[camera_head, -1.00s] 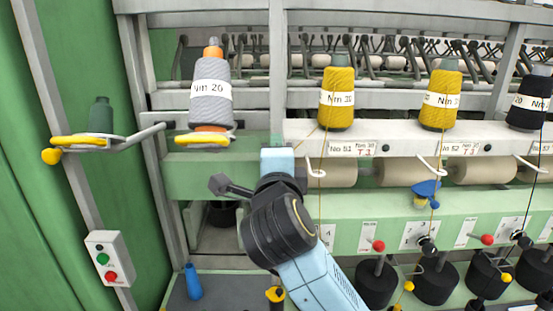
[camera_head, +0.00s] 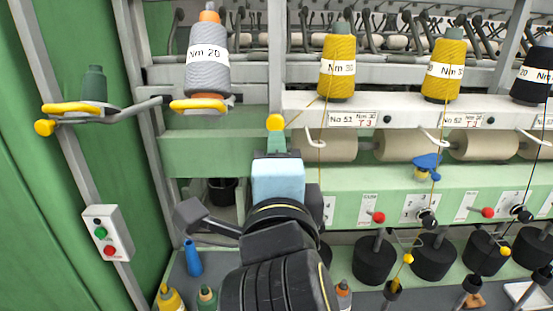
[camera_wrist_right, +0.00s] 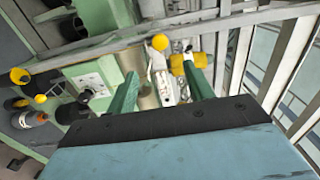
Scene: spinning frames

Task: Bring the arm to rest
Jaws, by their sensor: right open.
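My right arm enters the head view from the bottom middle, with dark joints and a light blue hand. My right gripper (camera_head: 277,142) points away from me toward the machine front; its green fingers are seen nearly end-on there. In the right wrist view the two green fingers of the gripper (camera_wrist_right: 160,74) stand apart, with nothing seen held between them. A yellow ball (camera_head: 275,122) shows just above the fingertips in the head view and beyond them in the wrist view (camera_wrist_right: 160,42); contact cannot be told. My left gripper is not in view.
A grey cone (camera_head: 208,62) stands left on a holder. Yellow cones (camera_head: 338,66) (camera_head: 443,68) stand right, above the pale rail (camera_head: 400,112). A switch box (camera_head: 106,233) is at left. A blue cone (camera_head: 193,258) and other small cones stand low near my arm.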

